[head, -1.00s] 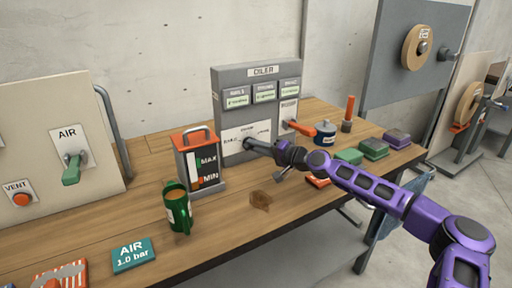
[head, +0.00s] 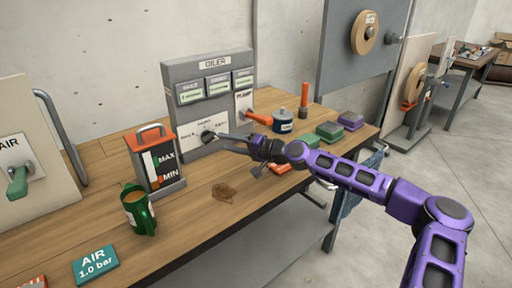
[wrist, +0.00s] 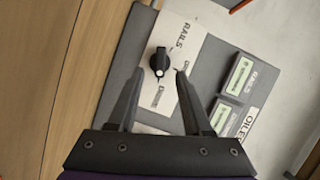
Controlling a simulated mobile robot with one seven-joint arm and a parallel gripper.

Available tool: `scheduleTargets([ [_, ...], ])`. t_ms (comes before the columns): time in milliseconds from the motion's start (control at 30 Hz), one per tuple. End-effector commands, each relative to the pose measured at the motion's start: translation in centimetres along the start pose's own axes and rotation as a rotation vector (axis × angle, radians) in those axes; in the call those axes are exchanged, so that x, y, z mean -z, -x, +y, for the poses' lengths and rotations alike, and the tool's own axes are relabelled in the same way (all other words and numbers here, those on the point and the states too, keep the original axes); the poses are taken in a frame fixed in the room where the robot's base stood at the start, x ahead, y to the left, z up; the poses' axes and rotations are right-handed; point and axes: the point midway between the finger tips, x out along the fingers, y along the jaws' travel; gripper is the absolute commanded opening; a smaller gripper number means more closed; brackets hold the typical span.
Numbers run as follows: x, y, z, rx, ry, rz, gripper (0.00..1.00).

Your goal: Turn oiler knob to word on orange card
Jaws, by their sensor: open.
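The grey oiler panel (head: 170,78) stands upright at the back of the bench. Its black knob (head: 208,136) sits on a white dial plate low on the panel. In the wrist view the knob (wrist: 158,58) has a white mark, and the plate reads RAILS, with smaller words too blurred to read surely. My gripper (head: 222,138) is open in front of the knob. In the wrist view the gripper (wrist: 159,70) has its fingertips on either side of the knob; contact cannot be told.
An orange-handled lever (head: 258,118) is right of the dial. A MAX/MIN canister (head: 155,160) and green mug (head: 138,210) stand to the left. A blue-labelled pot (head: 283,122) and green blocks (head: 328,131) are to the right. A brown stain marks the bench front.

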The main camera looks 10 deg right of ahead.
Motion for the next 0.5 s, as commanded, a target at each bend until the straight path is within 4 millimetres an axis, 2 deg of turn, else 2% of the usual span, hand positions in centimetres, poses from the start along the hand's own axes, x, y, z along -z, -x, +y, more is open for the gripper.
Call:
scheduleTargets([
  [33,0.2,1.5,0.0,0.000,-0.001,0.004,0.50],
  [100,0.1,3.2,0.0,0.000,-0.001,0.004,0.50],
  [300,0.1,7.8,0.0,0.000,-0.002,0.003,0.50],
  [500,0.0,10.7,0.0,0.000,-0.002,0.002,0.50],
])
